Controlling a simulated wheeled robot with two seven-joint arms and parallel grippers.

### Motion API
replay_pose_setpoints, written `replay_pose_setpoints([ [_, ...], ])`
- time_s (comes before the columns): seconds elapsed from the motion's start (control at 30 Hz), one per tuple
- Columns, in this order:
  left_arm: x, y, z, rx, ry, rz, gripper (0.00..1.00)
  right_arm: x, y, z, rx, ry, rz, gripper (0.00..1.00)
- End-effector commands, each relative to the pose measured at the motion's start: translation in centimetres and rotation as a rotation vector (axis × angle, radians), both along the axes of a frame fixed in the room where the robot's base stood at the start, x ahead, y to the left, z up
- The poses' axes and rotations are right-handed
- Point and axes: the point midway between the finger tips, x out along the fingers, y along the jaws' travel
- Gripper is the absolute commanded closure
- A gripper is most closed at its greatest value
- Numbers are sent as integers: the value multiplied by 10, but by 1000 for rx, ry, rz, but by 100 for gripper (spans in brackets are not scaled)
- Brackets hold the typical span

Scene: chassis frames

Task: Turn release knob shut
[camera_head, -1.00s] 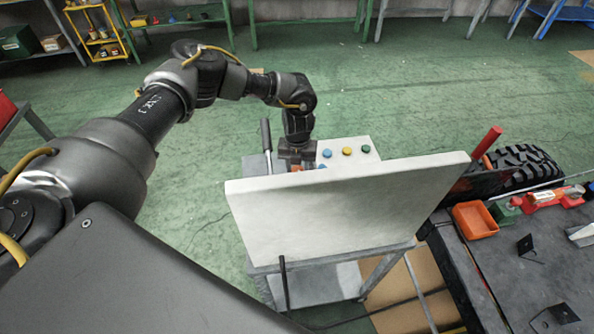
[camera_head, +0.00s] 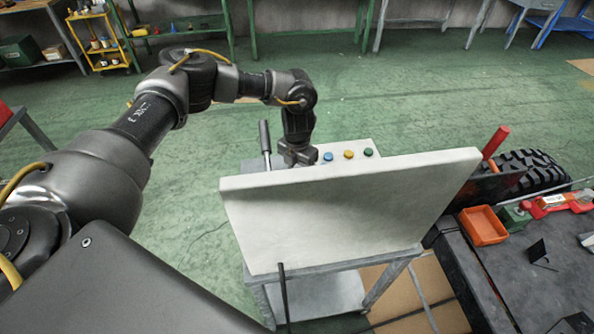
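A release knob cannot be made out. My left gripper (camera_head: 299,160) reaches down behind the panel's top edge, at the left end of the box. Its fingertips and anything between them are hidden by the panel. My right gripper is out of view.
A lever with a grey handle (camera_head: 265,138) stands left of my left gripper. An orange tray (camera_head: 483,226), a red-handled tool (camera_head: 496,142) and a black tyre (camera_head: 533,170) are at the right, by a dark workbench (camera_head: 500,275). Open green floor lies behind.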

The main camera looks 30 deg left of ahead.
Motion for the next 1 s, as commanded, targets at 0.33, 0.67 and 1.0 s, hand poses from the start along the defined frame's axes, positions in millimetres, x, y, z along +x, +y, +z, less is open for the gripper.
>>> replay_pose_setpoints([
  [0.33,-1,0,0,0,2,-5,84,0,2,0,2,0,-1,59],
  [0.67,-1,0,0,0,2,-4,40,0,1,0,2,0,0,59],
  [1.0,0,0,22,-1,-1,-4,40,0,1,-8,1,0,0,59],
])
